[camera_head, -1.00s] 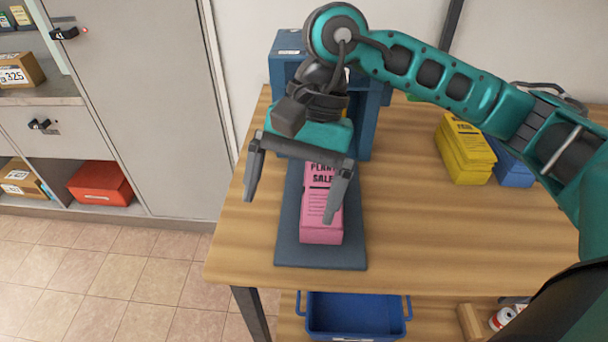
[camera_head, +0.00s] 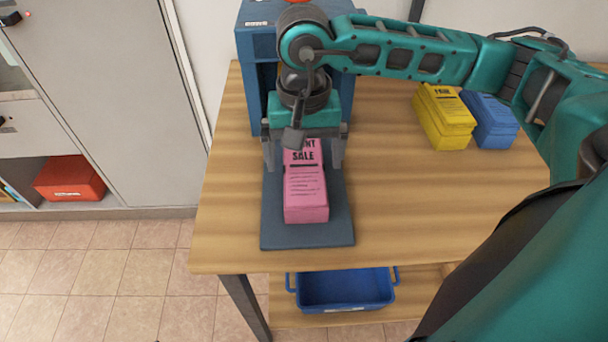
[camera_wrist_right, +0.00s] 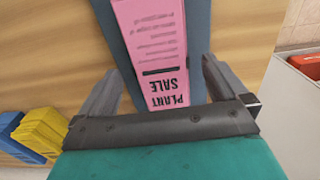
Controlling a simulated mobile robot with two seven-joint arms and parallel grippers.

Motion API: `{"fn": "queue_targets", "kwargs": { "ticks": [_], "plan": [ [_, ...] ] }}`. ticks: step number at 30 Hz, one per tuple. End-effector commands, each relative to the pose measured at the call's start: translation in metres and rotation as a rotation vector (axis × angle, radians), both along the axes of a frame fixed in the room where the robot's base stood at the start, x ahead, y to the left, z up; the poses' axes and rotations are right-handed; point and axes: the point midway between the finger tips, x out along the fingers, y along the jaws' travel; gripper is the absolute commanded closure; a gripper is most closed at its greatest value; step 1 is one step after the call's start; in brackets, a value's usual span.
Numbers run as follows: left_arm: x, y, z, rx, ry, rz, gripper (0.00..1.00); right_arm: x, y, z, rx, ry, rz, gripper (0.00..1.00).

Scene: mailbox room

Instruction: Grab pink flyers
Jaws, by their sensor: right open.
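The pink flyers (camera_head: 306,194) form a stack with "PLANT SALE" printed on top. They lie on a dark blue-grey board (camera_head: 340,228) on the wooden table. My right gripper (camera_head: 304,165) is open above the far end of the stack, with one finger to each side of it. In the right wrist view the pink flyers (camera_wrist_right: 153,45) show between the two spread fingers of the right gripper (camera_wrist_right: 160,85). Whether the fingers touch the stack cannot be told. My left gripper is not in view.
A blue box-shaped unit (camera_head: 262,50) stands behind my gripper. Yellow flyers (camera_head: 443,116) and blue flyers (camera_head: 491,120) sit at the back right. A blue bin (camera_head: 345,290) is on the lower shelf. The table's right middle (camera_head: 420,190) is clear.

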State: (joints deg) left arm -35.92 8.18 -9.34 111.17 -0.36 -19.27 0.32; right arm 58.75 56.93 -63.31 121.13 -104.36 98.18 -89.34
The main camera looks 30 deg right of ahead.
Motion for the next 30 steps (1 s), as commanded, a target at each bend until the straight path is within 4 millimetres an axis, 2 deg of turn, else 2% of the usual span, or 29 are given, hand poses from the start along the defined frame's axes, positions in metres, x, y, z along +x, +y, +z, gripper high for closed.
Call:
{"fn": "queue_targets", "kwargs": {
  "ticks": [3,6,15,30],
  "plan": [
    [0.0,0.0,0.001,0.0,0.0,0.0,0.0,0.002,-0.003,-0.02,-0.001,0.005,-0.001,0.0],
    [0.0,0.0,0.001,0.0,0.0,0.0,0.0,0.003,-0.002,-0.031,-0.002,0.003,-0.001,0.0],
    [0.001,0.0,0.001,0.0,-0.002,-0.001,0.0,0.003,-0.002,-0.036,0.001,0.001,-0.001,0.0],
    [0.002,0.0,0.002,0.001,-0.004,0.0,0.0,0.003,-0.002,-0.035,0.001,0.001,-0.001,0.48]
  ]
}}
